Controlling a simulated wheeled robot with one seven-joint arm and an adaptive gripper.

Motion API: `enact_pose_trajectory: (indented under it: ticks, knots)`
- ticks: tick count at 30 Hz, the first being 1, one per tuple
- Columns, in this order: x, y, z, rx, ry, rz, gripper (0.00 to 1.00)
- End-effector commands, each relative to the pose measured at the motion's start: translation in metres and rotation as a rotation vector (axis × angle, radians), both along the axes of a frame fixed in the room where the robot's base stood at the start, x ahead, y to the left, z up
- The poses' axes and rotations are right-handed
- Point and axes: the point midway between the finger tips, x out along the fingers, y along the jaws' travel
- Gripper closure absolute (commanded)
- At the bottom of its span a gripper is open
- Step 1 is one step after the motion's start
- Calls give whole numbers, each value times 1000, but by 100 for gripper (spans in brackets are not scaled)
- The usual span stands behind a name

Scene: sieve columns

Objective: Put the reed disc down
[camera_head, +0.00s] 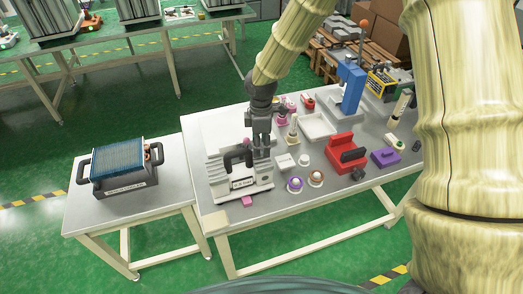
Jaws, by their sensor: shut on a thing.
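My gripper (261,152) hangs pointing down over the left part of the grey work table, at the end of my pale, bamboo-patterned arm. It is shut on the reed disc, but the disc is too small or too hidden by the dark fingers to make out. The fingertips are at the right side of a pale stepped fixture (225,190) with a black bracket (237,157) and a small label. I cannot tell whether the fingers or the disc touch the fixture.
Two round pieces with pale rims, one purple-centred (295,184) and one brownish (316,178), lie to the right. Beyond them are a red block (346,152), a purple block (385,157) and a blue press (351,88). A side table holds a black-handled box (125,183).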

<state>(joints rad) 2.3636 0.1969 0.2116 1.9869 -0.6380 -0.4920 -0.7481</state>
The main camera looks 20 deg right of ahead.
Motion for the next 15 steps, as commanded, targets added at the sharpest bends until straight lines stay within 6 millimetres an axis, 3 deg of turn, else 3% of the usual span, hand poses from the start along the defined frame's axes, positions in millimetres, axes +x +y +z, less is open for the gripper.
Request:
enact_pose_trajectory:
  ticks: [9,15]
  knots:
    - [-1,-1,-32,-2,2,0,76]
    - [-1,-1,-37,-1,1,-1,76]
